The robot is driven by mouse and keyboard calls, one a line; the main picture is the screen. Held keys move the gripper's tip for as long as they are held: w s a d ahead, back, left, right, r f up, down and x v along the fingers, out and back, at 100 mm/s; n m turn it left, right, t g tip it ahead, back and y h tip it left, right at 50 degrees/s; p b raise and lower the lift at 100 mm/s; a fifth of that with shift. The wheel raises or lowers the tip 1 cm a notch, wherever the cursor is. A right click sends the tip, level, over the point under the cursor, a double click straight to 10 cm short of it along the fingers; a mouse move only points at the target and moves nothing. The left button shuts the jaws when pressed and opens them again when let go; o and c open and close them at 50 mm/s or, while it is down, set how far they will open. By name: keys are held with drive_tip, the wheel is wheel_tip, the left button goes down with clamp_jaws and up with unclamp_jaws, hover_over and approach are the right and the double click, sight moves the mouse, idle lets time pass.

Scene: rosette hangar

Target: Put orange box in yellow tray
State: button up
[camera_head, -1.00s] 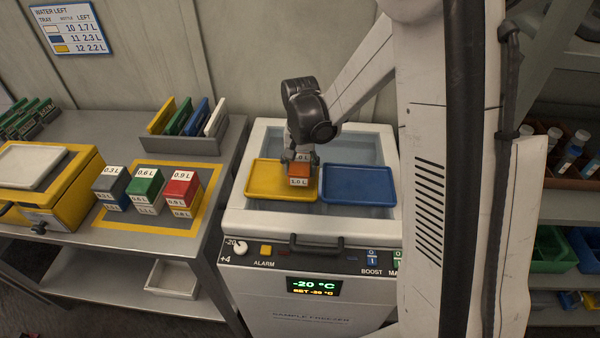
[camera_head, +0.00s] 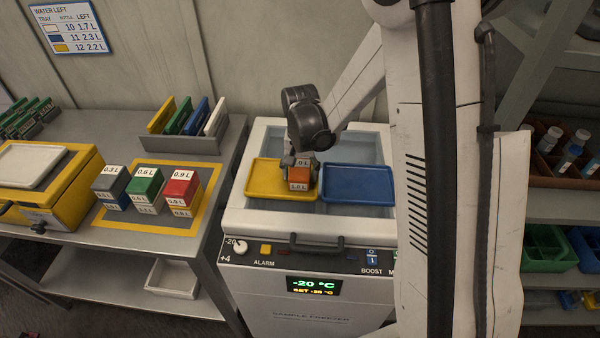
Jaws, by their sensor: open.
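The orange box (camera_head: 299,172) with white 1.0 L labels is upright at the right end of the yellow tray (camera_head: 262,191), close to the blue tray. My gripper (camera_head: 289,161) is open at the box's upper left and back side. The box partly hides the fingers, so I cannot tell whether they touch it. The yellow tray lies on the left side of the white sample freezer's open top and holds nothing else that I can see.
The blue tray (camera_head: 357,184) lies empty beside the yellow one. On the left bench, grey (camera_head: 110,183), green (camera_head: 146,185) and red (camera_head: 181,187) boxes stand on a yellow-bordered mat (camera_head: 136,229). A rack of coloured trays (camera_head: 206,139) stands behind them.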

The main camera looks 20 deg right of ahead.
sight(300, 169)
wheel_tip(300, 169, up, 12)
drive_tip(key=shift+f, duration=0.15)
drive_tip(key=s+r+n+t, duration=0.2)
drive_tip(key=s+r+t, duration=0.1)
drive_tip(key=s+r, duration=0.75)
drive_tip(key=s+n+t, duration=0.2)
drive_tip(key=s+t, duration=0.2)
drive_tip(key=s, duration=0.8)
drive_tip(key=shift+s+r+n, duration=0.15)
drive_tip(key=shift+r+n, duration=0.05)
drive_tip(key=shift+n, duration=0.1)
drive_tip(key=shift+f+b, duration=0.5)
drive_tip(key=shift+f, duration=0.15)
